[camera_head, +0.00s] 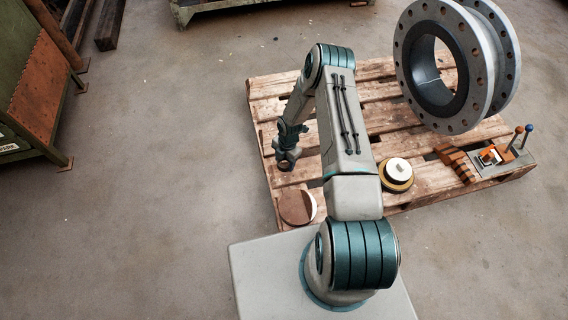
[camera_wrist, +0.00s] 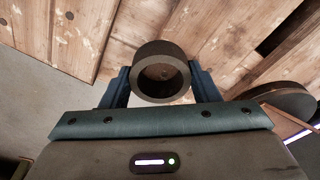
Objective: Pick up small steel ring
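The small steel ring (camera_wrist: 141,78) is dark grey and thick-walled, with pallet wood showing through its hole. In the wrist view it sits between the two blue fingers of my gripper (camera_wrist: 161,82), which appear to touch its sides. In the head view, my gripper (camera_head: 286,159) points down over the left part of the wooden pallet (camera_head: 262,92). The ring is small and dark at its tip there. I cannot tell whether the ring rests on the boards or hangs just above them.
A large flanged pipe (camera_head: 483,55) stands at the pallet's back right. A round brown piece (camera_head: 297,206) lies at the front edge, near a yellow-rimmed disc stack (camera_head: 397,173). Orange blocks and a lever unit (camera_head: 505,157) lie at right. Floor at left (camera_head: 150,170) is clear.

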